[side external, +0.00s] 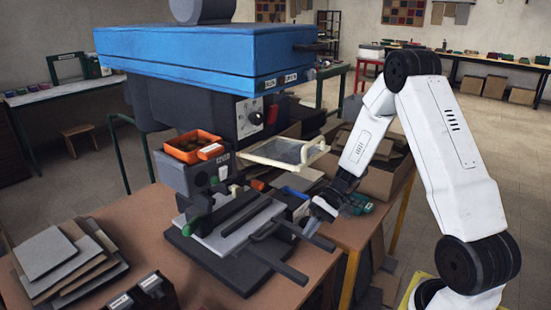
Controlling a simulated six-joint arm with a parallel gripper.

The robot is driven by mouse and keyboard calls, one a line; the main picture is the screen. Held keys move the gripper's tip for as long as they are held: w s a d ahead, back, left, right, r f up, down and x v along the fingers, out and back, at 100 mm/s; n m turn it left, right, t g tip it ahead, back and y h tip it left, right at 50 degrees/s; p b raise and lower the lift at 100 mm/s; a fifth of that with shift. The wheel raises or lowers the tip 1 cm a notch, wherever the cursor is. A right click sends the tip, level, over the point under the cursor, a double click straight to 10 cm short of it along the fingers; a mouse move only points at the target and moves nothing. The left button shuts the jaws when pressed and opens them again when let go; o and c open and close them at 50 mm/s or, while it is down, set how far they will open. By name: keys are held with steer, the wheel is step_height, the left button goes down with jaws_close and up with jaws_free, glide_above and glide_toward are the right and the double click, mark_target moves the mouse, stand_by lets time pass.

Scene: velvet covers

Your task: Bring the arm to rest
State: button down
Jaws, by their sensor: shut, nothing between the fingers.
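My gripper (330,205) is at the end of my white arm, low over the right part of the brown work table (215,290). It is shut and empty, with its tips small and partly lost against the dark things behind. It is just right of a grey plate fixture (235,222) with dark bars and a green knob. I cannot tell whether the gripper touches anything there.
A large machine with a blue top (205,55) stands behind the fixture. An orange tray (192,147) and a pale framed tray (285,152) sit near it. Stacked grey boards (50,252) lie at left. Cardboard boxes (380,180) stand behind my gripper.

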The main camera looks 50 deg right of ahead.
steer(key=s+a+r+n+g+h, duration=0.25)
steer(key=s+a+g+h, duration=0.2)
steer(key=s+a, duration=0.3)
steer(key=a+r+n+t+h, duration=0.1)
steer(key=r+n+t+h, duration=0.1)
steer(key=w+a+r+n+t+h, duration=0.1)
steer(key=a+r+n+t+h, duration=0.1)
steer(key=n+t+h, duration=0.1)
steer(key=shift+a+r, duration=0.1)
steer(key=shift+r, duration=0.05)
stand_by(0.8)
